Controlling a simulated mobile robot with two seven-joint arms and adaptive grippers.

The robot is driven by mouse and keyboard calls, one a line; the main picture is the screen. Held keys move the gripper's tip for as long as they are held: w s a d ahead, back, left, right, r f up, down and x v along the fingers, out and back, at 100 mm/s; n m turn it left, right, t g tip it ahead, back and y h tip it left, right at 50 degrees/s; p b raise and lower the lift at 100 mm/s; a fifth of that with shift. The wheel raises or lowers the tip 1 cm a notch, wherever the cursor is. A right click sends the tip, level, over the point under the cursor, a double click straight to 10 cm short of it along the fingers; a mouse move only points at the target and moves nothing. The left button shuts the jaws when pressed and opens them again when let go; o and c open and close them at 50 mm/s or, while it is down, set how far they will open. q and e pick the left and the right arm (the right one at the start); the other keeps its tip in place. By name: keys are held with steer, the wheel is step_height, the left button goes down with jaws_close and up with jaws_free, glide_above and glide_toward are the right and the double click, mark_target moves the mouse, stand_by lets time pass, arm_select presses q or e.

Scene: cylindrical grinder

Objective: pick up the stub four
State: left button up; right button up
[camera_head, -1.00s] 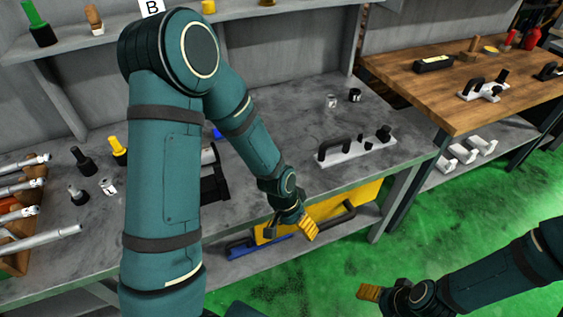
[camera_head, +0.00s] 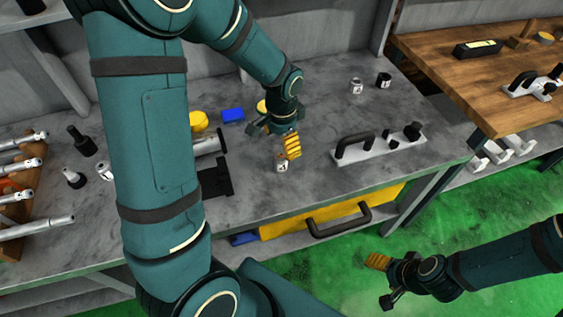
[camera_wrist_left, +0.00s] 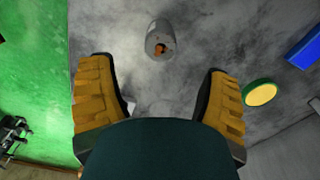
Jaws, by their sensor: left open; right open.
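A small grey cylindrical stub (camera_head: 282,166) with a light label stands on the grey bench, just below and in front of my left gripper (camera_head: 275,140). Its marking is too small to read, so I cannot tell if it is stub four. In the left wrist view a grey cylinder (camera_wrist_left: 153,40) with an orange-brown mark lies beyond the open yellow fingers, roughly centred between them and apart from them. My left gripper (camera_wrist_left: 158,85) is open and empty. My right gripper (camera_head: 384,281) is open and empty over the green floor, away from the bench.
A white plate with a black handle (camera_head: 378,147) stands to the right on the bench. Two small labelled cylinders, grey (camera_head: 356,87) and black (camera_head: 383,80), stand further back. A blue block (camera_head: 232,115) and a yellow round piece (camera_head: 198,122) lie left of the left gripper.

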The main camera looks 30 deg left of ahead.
mark_target(281, 156)
arm_select(q)
step_height(281, 156, down, 3)
steer(key=shift+r, duration=0.15)
step_height(281, 156, down, 5)
steer(key=shift+s+a+f+b, duration=0.1)
steer(key=shift+s+b, duration=0.05)
steer(key=shift+b, duration=0.9)
jaws_close()
